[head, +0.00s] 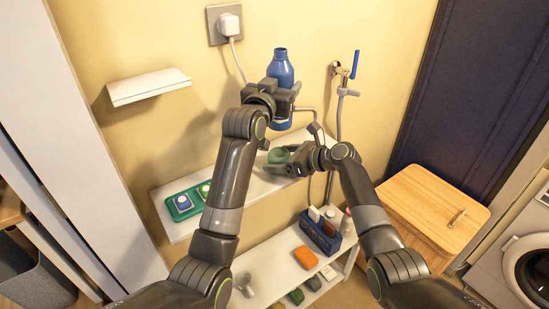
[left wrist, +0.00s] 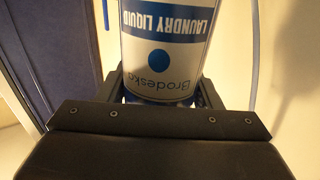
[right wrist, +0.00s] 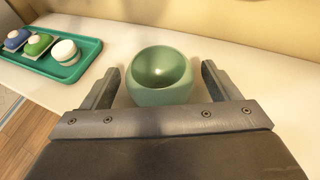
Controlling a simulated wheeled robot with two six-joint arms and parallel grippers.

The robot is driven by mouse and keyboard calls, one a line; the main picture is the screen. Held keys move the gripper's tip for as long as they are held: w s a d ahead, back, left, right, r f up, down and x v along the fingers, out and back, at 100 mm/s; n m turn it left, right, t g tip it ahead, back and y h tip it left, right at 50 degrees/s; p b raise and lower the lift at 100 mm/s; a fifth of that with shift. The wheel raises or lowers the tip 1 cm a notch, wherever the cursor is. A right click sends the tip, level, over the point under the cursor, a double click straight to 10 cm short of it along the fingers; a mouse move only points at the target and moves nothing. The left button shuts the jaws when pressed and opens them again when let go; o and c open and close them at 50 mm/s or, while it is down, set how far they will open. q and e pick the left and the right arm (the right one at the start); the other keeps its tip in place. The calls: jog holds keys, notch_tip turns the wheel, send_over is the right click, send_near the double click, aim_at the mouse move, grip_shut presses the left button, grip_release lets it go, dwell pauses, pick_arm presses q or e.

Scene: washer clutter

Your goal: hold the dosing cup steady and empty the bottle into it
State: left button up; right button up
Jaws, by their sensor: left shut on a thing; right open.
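My left gripper (head: 276,92) is shut on the blue bottle (head: 281,68) and holds it upright in the air, above the shelf. In the left wrist view the bottle's white label (left wrist: 165,30) reads laundry liquid and appears upside down between the fingers. A green round cup (right wrist: 160,76) stands on the white shelf, its opening facing up. My right gripper (right wrist: 162,85) is open, with one finger on each side of the cup and gaps showing. In the head view the cup (head: 278,155) is partly hidden by my right gripper.
A green tray (right wrist: 62,70) with blue, green and white items stands on the same shelf (right wrist: 235,85). A lower shelf holds a dark blue caddy (head: 318,232) and an orange block (head: 305,257). A tap with a blue lever (head: 355,65) and a pipe are behind, right.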

jog(key=shift+x, duration=1.35)
jog(key=c, duration=1)
jog(key=shift+c, duration=0.2)
jog(key=o, duration=1)
jog(key=shift+c, duration=0.2)
jog(key=c, duration=1)
jog(key=shift+o, duration=0.2)
